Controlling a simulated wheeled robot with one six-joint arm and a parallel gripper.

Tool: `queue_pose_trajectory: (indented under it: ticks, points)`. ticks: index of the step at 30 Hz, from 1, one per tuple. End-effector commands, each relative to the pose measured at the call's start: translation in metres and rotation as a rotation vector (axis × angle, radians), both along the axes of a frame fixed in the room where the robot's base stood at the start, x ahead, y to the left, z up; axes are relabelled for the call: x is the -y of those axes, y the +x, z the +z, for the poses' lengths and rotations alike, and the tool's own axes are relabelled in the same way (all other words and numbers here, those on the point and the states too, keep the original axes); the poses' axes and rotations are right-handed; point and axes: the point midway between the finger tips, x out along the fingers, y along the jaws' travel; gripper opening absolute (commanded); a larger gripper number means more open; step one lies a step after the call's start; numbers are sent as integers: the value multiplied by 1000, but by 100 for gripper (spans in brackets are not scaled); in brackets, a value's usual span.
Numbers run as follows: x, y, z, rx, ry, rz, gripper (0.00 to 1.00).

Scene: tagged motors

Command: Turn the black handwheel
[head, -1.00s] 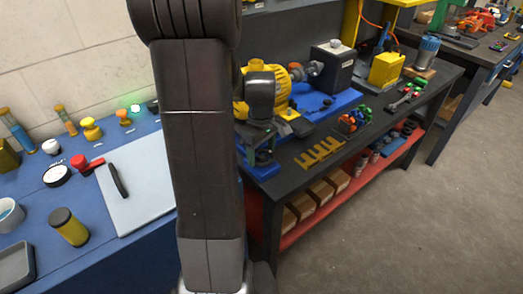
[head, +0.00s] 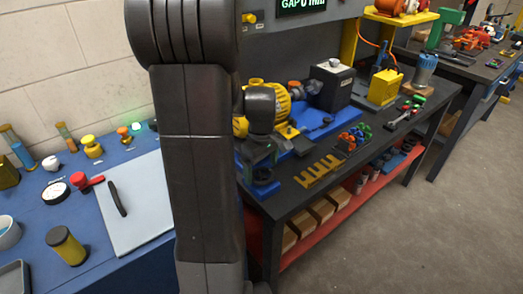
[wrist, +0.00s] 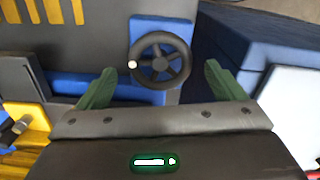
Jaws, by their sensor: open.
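The black handwheel (wrist: 160,62) has several spokes and a pale knob on the left of its rim. It sits on a blue mount in the upper middle of the wrist view, facing the camera. My gripper (wrist: 160,78) is open, with one green finger on each side of the wheel. The fingers are apart from the rim and nothing is between them. In the head view my gripper (head: 260,150) is over the near left corner of the dark bench, above a blue base (head: 264,188). I cannot make out the wheel there, where my arm and gripper block the view.
A yellow motor (head: 270,102) stands on a blue plate behind my gripper. A yellow comb-shaped rack (head: 318,171) lies to the right. The blue table (head: 95,268) with a pale board (head: 140,205) is to the left. Open floor (head: 420,235) lies at the right.

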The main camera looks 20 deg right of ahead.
Motion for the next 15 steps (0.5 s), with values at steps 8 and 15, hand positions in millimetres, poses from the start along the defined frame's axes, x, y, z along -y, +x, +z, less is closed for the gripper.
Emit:
queue_pose_trajectory:
  ticks: [8,15]
  points:
    - [0,1,61,7,-3,0,89]
    - [0,1,108,6,-2,1,89]
